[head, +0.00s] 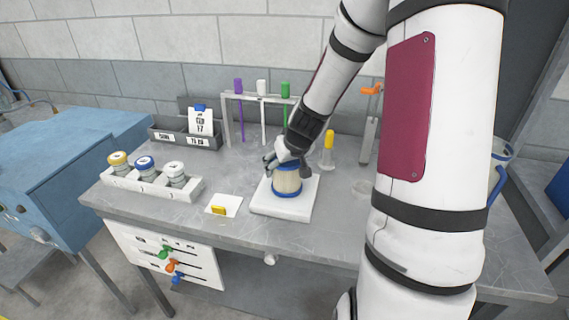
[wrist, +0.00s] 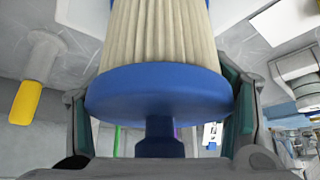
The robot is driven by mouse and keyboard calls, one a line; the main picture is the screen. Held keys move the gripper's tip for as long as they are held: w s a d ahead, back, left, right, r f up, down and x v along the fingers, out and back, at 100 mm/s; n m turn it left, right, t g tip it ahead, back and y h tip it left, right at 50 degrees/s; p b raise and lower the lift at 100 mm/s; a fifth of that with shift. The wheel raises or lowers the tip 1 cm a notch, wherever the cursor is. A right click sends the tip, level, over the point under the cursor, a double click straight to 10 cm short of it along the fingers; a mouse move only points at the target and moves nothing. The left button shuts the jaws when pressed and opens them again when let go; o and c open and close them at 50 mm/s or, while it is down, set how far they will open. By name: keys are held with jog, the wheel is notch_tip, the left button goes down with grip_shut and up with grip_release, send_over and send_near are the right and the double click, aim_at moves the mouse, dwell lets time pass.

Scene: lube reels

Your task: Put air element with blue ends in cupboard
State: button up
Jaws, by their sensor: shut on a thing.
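The air element with blue ends (head: 287,179) is a cream pleated cylinder with a blue disc at each end. It stands upright over the white square pad (head: 268,208) on the bench; I cannot tell whether it touches the pad. My gripper (head: 282,158) is at its top, shut on it. In the wrist view, the element's blue end (wrist: 158,92) sits between the two fingers (wrist: 160,120), with the pleated body (wrist: 160,35) beyond.
A rack with purple, white and green handled tools (head: 262,99) stands behind. A yellow-capped item (head: 328,150) is right of the gripper. A white tray with three capped jars (head: 150,183) and a small card (head: 223,206) are left. A blue cabinet (head: 70,160) stands far left.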

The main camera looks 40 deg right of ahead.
jog(key=shift+f, duration=0.1)
jog(key=o, duration=1.3)
